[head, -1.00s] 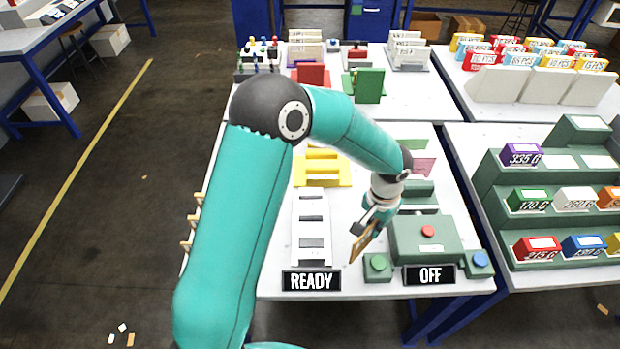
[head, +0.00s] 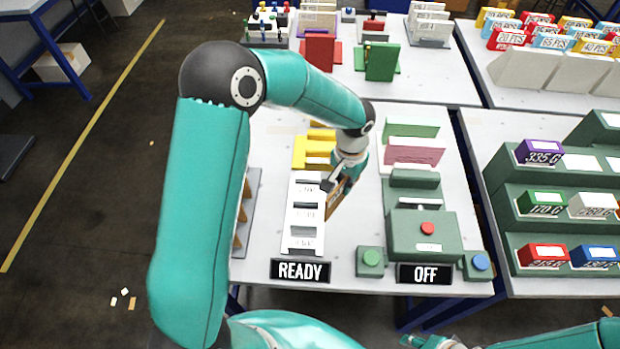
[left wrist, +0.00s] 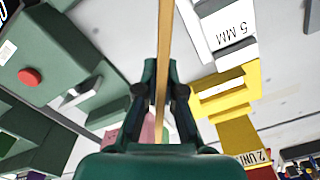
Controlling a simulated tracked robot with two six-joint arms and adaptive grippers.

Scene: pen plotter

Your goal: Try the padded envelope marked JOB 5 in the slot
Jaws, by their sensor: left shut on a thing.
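My left gripper (head: 338,180) is shut on a tan padded envelope (head: 337,200). The envelope is held upright, roughly edge-on, at the right side of the white slotted block (head: 291,240). In the left wrist view the envelope (left wrist: 165,45) is a thin tan strip between the fingers (left wrist: 160,95). I cannot read its marking. The white block has several slots; a label "5 MM" shows on it in the left wrist view (left wrist: 216,22). The envelope appears outside the slots. Part of my right gripper (head: 432,342) shows at the bottom edge; its fingers are unclear.
A yellow slotted block (head: 312,152) stands behind the white one. Bare tabletop lies between the white block and machine.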

